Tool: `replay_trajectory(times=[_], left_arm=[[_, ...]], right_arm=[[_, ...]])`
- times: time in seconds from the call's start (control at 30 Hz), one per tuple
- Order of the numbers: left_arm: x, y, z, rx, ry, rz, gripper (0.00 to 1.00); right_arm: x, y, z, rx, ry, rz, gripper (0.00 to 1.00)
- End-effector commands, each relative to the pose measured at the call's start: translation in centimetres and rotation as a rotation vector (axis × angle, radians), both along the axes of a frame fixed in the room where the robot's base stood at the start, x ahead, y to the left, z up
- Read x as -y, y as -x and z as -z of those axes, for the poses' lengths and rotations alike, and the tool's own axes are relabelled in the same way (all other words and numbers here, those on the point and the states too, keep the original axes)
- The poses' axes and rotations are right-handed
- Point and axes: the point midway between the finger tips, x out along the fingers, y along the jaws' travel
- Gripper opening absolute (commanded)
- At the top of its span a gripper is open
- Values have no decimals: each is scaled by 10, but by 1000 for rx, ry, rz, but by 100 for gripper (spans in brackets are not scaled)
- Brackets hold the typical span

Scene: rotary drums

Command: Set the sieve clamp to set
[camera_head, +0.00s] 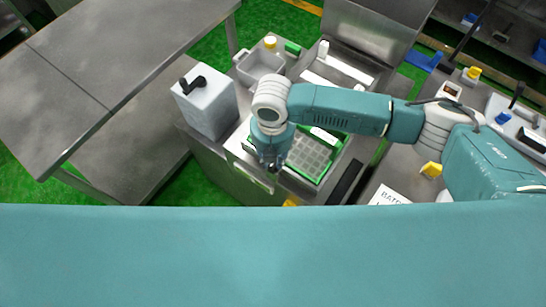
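My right arm comes in from the right, and its gripper (272,162) points down at the left edge of a green-framed tray with a pale grid (312,156), which looks like the sieve. The fingers are small and dark here, so I cannot tell whether they are open or shut, or whether they touch anything. I cannot pick out the sieve clamp for certain. A pale box (212,108) with a black crank-like handle (193,84) stands left of the gripper, apart from it. My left gripper is not in view.
A steel table (120,40) fills the upper left. A grey bin (262,65) and an open steel lid (370,35) stand behind the grid tray. A bench with yellow and blue parts and a white sign (388,196) is at right. My teal body covers the bottom.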

Motion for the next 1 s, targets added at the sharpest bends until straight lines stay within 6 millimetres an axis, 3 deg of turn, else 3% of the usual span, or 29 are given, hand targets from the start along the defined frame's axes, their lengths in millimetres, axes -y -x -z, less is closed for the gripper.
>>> replay_trajectory(times=[0.33, 0.47, 0.8, 1.0], left_arm=[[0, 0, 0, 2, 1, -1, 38], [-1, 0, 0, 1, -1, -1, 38], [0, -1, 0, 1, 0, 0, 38], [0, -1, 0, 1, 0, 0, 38]], right_arm=[[1, 1, 0, -2, 2, 2, 38], [0, 0, -9, -1, 1, 2, 38], [0, 0, -78, 3, 0, -1, 38], [0, 0, -109, 1, -1, 1, 38]])
